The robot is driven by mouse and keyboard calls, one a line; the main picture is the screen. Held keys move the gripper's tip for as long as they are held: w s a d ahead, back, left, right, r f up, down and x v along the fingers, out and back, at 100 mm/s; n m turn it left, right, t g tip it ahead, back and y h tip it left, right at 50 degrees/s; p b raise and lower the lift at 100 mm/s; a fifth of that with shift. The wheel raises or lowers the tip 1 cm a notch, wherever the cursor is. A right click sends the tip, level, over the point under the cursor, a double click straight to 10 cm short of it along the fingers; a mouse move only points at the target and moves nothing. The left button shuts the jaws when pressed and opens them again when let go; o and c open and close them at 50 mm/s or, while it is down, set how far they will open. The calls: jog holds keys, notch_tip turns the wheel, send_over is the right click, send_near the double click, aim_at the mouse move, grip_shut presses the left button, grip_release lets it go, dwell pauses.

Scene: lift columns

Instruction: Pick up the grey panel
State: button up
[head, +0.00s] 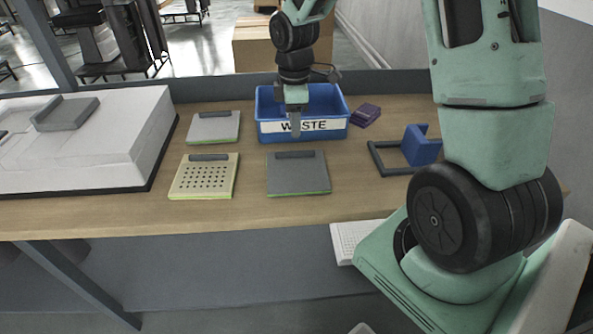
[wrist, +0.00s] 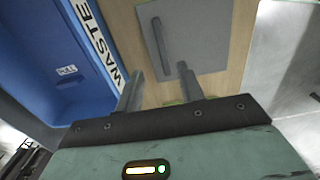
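A dark grey panel (head: 298,178) with a dark bar handle (head: 295,154) along its back edge lies flat on the table in front of the blue bin. It also shows in the wrist view as a grey panel (wrist: 205,40) with its handle (wrist: 160,45) lying beyond my fingertips. A lighter grey panel (head: 212,129) with a similar handle lies left of the bin. My gripper (head: 296,132) points down in front of the bin's label, above the panel's back edge. In the wrist view its two fingers (wrist: 160,78) are apart with nothing between them.
The blue WASTE bin (head: 268,107) stands directly behind the panel. A cream perforated panel (head: 204,180) lies to its left. A purple box (head: 366,115) and a blue block on a dark frame (head: 421,147) are on the right. A large white box (head: 90,140) fills the left.

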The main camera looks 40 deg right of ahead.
aim_at(295, 152)
jog(key=shift+s+a+f+p, duration=0.1)
jog(key=shift+f+p, duration=0.05)
jog(key=shift+f, duration=1.85)
jog(key=shift+s+f+p, duration=0.1)
jog(key=shift+f+p, duration=0.05)
jog(key=shift+f, duration=1.8)
grip_shut()
